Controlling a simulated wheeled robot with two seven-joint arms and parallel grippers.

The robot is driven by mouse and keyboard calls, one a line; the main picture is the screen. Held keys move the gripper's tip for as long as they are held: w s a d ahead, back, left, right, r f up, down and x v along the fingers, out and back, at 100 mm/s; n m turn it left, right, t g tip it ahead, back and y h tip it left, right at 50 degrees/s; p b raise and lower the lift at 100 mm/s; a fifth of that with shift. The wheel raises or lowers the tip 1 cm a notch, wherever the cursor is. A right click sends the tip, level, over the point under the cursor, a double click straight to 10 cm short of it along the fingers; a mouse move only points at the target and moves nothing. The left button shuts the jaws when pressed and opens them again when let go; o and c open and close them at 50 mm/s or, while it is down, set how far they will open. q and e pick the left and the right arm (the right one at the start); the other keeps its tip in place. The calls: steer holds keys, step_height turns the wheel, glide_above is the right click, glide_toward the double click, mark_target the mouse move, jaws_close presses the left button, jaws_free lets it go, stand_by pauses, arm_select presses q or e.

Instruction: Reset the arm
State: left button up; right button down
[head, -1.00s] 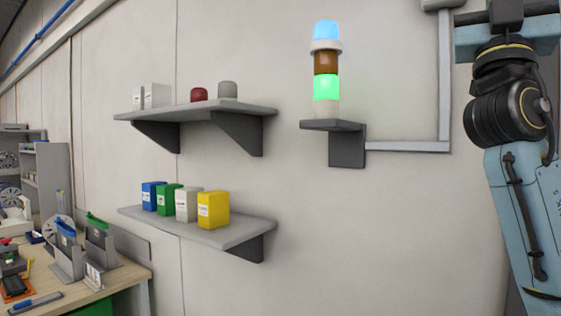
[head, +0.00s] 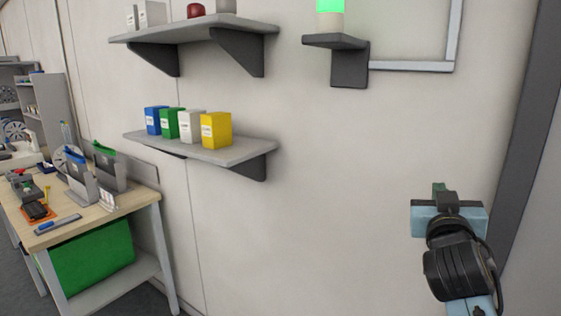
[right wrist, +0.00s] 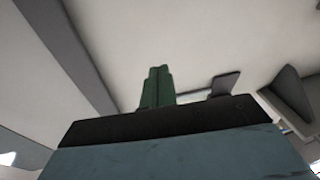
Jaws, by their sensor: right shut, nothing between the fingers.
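My right gripper (head: 438,188) is at the lower right of the head view, in front of the bare wall, with its green fingertips pointing up. In the right wrist view its green fingers (right wrist: 157,87) stand together, shut with nothing between them. It touches nothing that I can see. My left gripper is in neither view.
A shelf with boxes (head: 215,152) and a higher shelf (head: 190,30) are on the wall to the left. A bracket (head: 347,62) holds a lit signal tower (head: 330,14). A workbench (head: 120,215) stands at lower left. The wall between is clear.

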steer(key=s+a+f+n+g+y, duration=0.15)
steer(key=s+f+g, duration=0.35)
steer(key=f, duration=0.7)
steer(key=s+a+f+n+g+y, duration=0.1)
steer(key=s+a+f+g+y, duration=0.15)
steer(key=s+f, duration=0.7)
steer(key=s+a+f+n+g+y, duration=0.15)
steer(key=s+f+g, duration=0.25)
steer(key=s+f, duration=0.5)
steer(key=s+a+f+n+g+y, duration=0.1)
steer(key=s+a+f+g+y, duration=0.15)
steer(key=s+f, duration=0.55)
steer(key=s+f+g, duration=0.1)
steer(key=s+f, duration=0.1)
steer(key=f, duration=0.9)
steer(key=s+f+g, duration=0.1)
steer(key=s+f, duration=0.1)
steer(key=f, duration=0.9)
steer(key=s+d+f+g, duration=0.1)
steer(key=s+d+f, duration=0.1)
steer(key=s+f, duration=1.3)
steer(key=shift+s+d+f+h, duration=0.25)
steer(key=shift+s+d+h, duration=0.1)
steer(key=shift+s, duration=0.25)
